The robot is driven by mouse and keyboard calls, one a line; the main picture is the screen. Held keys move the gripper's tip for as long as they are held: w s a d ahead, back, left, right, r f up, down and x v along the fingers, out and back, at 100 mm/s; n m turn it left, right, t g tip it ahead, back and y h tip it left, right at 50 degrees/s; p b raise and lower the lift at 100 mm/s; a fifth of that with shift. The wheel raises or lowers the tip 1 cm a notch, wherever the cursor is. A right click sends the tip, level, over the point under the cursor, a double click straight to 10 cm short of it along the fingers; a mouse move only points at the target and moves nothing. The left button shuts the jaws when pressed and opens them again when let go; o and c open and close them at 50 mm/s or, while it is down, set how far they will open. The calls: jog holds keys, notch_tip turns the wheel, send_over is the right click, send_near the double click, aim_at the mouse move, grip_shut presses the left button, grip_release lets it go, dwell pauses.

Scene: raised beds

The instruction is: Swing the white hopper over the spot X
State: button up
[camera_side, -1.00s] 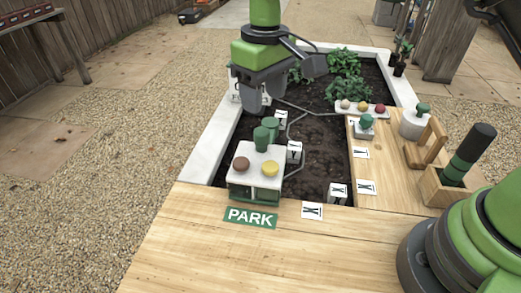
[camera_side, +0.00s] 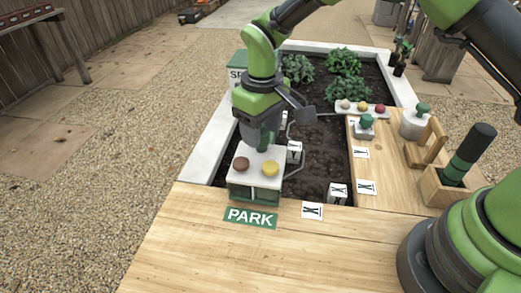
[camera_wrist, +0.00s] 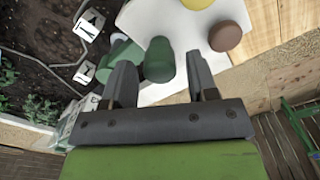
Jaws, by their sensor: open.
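A white-topped box with a green base (camera_side: 254,190) stands behind the PARK sign (camera_side: 250,217). Its top (camera_wrist: 165,15) carries brown and yellow knobs and an upright green handle (camera_wrist: 158,60). I cannot tell for certain which thing is the white hopper. A card marked X (camera_side: 312,211) lies on the wooden deck, and a block marked X (camera_side: 338,193) stands at the near right of the soil. My gripper (camera_side: 262,143) is low at the box's handle. In the wrist view my gripper (camera_wrist: 159,62) is open, with the green handle between its fingers, apart from at least one of them.
A white pot with a green knob (camera_side: 414,122), a wooden stand (camera_side: 427,143) and a holder with a dark-handled tool (camera_side: 450,187) stand at the right. A tray of coloured balls (camera_side: 362,107) lies behind. Leafy plants (camera_side: 345,75) fill the bed's far end. The front deck is mostly clear.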

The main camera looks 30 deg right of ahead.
aim_at(280, 149)
jog(key=shift+c, duration=0.2)
jog(key=c, duration=0.5)
jog(key=shift+s+d, duration=0.55)
jog(key=shift+d, duration=0.3)
jog(key=shift+s+d, duration=0.45)
jog(key=shift+d, duration=0.2)
jog(key=shift+s+d, duration=0.35)
jog(key=shift+d, duration=0.45)
